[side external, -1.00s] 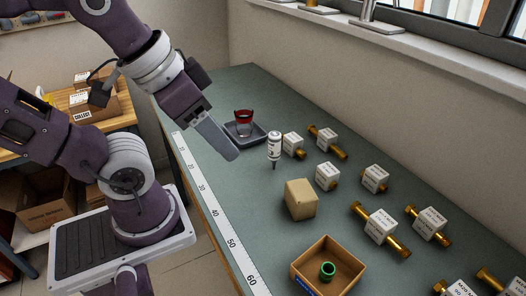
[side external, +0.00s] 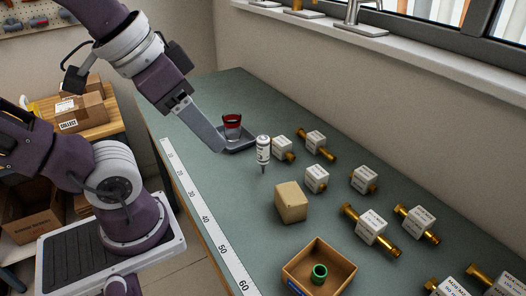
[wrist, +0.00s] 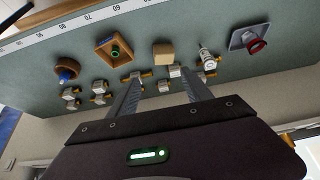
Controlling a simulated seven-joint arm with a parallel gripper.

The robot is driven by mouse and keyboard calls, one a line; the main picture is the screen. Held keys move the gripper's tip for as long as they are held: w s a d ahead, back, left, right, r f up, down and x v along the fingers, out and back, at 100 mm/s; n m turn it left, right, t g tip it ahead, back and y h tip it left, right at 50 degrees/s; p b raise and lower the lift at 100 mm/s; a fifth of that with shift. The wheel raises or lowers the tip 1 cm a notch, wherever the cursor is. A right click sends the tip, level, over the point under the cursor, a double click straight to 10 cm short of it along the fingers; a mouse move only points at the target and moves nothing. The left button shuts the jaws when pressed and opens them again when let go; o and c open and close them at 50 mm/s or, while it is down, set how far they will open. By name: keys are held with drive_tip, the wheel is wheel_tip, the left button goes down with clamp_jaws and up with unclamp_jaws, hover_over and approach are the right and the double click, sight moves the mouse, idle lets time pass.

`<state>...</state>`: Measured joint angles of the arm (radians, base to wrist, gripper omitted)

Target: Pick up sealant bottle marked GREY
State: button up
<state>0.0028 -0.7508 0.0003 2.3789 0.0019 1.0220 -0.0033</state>
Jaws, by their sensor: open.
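A tan block (side external: 291,203), an open box (side external: 335,266) holding a green ring, and several brass fittings with white tags crowd the right. A ruler strip (side external: 203,217) runs along the bench edge.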

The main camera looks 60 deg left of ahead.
wheel_tip(320, 180, up, 2)
drive_tip(key=m+g+y, duration=0.7)
drive_tip(key=m+y, duration=0.6)
drive_tip(key=m, duration=0.4)
hover_over(265, 151)
drive_tip(key=d, duration=0.2)
drive_tip(key=shift+y, duration=0.3)
wheel_tip(265, 151, down, 24)
drive_tip(key=shift+w+r, duration=0.1)
drive_tip(key=shift+w, duration=0.05)
drive_tip(key=shift+a+f, duration=0.7)
drive_tip(key=shift+a, duration=0.05)
drive_tip(key=x, duration=0.5)
drive_tip(key=shift+w+a+f, duration=0.2)
drive_tip(key=shift+f, duration=0.2)
clamp_jaws()
